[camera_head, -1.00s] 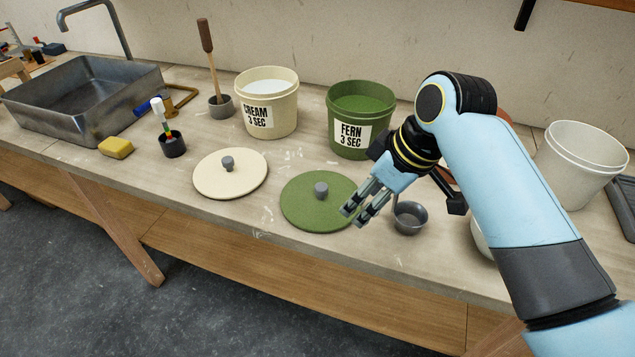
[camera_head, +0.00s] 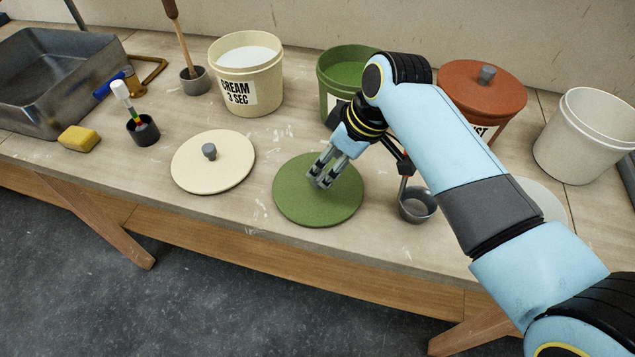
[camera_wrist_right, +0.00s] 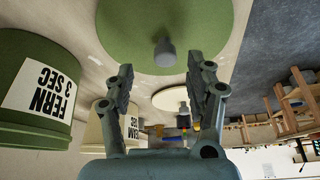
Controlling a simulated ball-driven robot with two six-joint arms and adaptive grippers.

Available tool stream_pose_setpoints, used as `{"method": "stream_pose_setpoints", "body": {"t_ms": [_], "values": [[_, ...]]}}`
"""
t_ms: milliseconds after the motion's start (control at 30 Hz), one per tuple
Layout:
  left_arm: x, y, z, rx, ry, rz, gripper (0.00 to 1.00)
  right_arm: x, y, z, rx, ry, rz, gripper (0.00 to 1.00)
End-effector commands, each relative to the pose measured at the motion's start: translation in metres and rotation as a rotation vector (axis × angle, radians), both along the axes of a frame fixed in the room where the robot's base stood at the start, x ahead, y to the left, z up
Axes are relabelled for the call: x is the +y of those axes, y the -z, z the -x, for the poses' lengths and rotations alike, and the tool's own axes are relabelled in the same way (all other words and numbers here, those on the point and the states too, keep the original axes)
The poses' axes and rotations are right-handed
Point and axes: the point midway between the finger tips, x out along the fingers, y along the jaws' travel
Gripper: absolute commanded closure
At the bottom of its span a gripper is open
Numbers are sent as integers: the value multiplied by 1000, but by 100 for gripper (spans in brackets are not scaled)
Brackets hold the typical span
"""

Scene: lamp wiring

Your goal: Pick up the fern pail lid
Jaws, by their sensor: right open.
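The fern pail lid (camera_head: 318,205) is a flat round green disc lying on the bench in front of the pails. Its grey knob shows in the right wrist view (camera_wrist_right: 164,52); in the head view my right gripper hides it. My right gripper (camera_head: 322,182) hangs over the lid's middle with its fingers pointing down. In the right wrist view its two fingers (camera_wrist_right: 164,75) stand apart, empty, with the knob lying ahead between the fingertips. The green fern pail (camera_head: 345,68) stands open behind the lid, partly hidden by my right arm. My left gripper does not show.
The cream lid (camera_head: 213,165) lies left of the fern lid, and the cream pail (camera_head: 246,75) stands behind it. A small grey cup (camera_head: 418,207) is close on the right. A red-brown lidded pail (camera_head: 482,90) and a white pail (camera_head: 585,138) stand further right.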

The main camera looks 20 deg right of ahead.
Motion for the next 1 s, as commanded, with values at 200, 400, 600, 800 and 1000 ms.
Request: {"method": "stream_pose_setpoints", "body": {"t_ms": [200,400,600,800,1000], "values": [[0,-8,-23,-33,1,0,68,16,28,-8,3,-1,0,45],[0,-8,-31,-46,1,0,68,18,40,-11,0,0,0,45],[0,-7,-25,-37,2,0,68,18,40,-11,0,0,0,49],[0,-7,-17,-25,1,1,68,18,40,-11,0,0,0,75],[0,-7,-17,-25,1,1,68,18,40,-11,0,0,0,100]]}}
